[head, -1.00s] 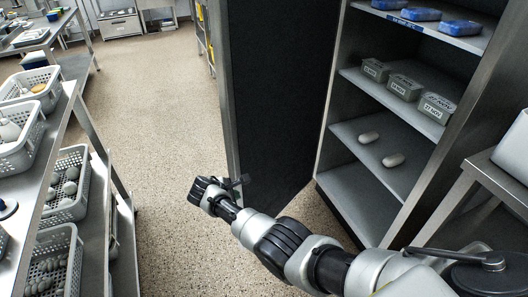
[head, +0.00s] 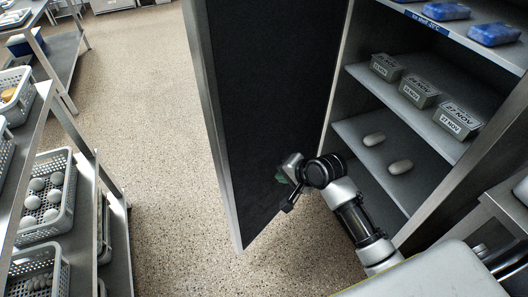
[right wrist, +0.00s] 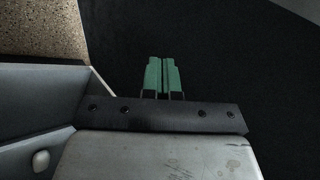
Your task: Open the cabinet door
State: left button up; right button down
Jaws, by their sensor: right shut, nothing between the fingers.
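The cabinet door (head: 270,80) stands wide open, swung out to the left of the cabinet (head: 408,218). Its dark inner face points toward me, with a metal edge down its left side. My right gripper (head: 282,177) is at the lower part of that inner face, close to the hinge side. In the right wrist view its green fingers (right wrist: 162,76) are shut together and empty in front of the dark door panel. I cannot tell whether they touch it. My left gripper is out of view.
Cabinet shelves hold blue packs (head: 446,11), labelled grey boxes (head: 420,90) and two pale oval items (head: 400,167). A rack with perforated baskets (head: 68,205) stands at left. Speckled floor (head: 165,120) between rack and door is clear. A metal table (head: 508,205) stands at right.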

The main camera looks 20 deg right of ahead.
jog(key=r+m, duration=0.1)
jog(key=r, duration=0.1)
jog(key=b, duration=0.2)
send_near(249, 168)
jog(key=shift+y, duration=0.3)
jog(key=x, duration=0.5)
jog(key=shift+d+f, duration=0.15)
jog(key=shift+f, duration=0.45)
jog(key=shift+w+a, duration=0.3)
jog(key=shift+w, duration=0.1)
